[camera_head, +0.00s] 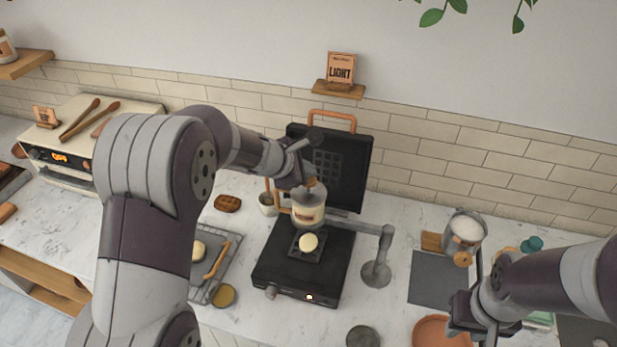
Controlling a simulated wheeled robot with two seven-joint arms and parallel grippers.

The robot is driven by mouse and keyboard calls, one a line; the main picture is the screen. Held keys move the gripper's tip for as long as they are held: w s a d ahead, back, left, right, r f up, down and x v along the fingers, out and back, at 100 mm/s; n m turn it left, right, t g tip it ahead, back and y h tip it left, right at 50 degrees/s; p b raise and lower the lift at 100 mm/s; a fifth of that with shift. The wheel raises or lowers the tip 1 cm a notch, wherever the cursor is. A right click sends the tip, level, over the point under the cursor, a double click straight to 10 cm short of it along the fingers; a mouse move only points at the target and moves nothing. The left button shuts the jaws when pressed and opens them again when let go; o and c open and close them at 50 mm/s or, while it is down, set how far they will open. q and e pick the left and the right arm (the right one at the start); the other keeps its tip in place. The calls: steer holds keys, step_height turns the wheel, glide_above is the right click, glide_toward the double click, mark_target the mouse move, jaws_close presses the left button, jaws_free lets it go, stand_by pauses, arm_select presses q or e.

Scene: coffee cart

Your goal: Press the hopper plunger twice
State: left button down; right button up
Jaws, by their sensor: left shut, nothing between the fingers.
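The hopper (308,212) is a cream canister with a label, held on a grey swing arm (368,230) above the open black waffle iron (300,270). A pale round blob of batter (308,243) lies on the lower plate under the hopper. My right gripper (481,328) is at the lower right, away from the hopper; its fingers are partly hidden.
A wire rack (222,262) with a tray stands left of the iron. A metal pitcher (464,232), a dark mat (437,278) and a terracotta plate (430,333) are at right. The raised lid (352,165) stands behind the hopper. A toaster oven (70,150) is at far left.

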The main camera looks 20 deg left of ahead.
arm_select(q)
steer(key=shift+f+b, duration=0.4)
steer(key=shift+f, duration=0.05)
steer(key=shift+r, duration=0.1)
stand_by(0.4)
steer(key=shift+r+p, duration=1)
steer(key=shift+r, duration=0.05)
step_height(320, 180, up, 5)
steer(key=p, duration=0.4)
steer(key=shift+r, duration=0.1)
stand_by(0.3)
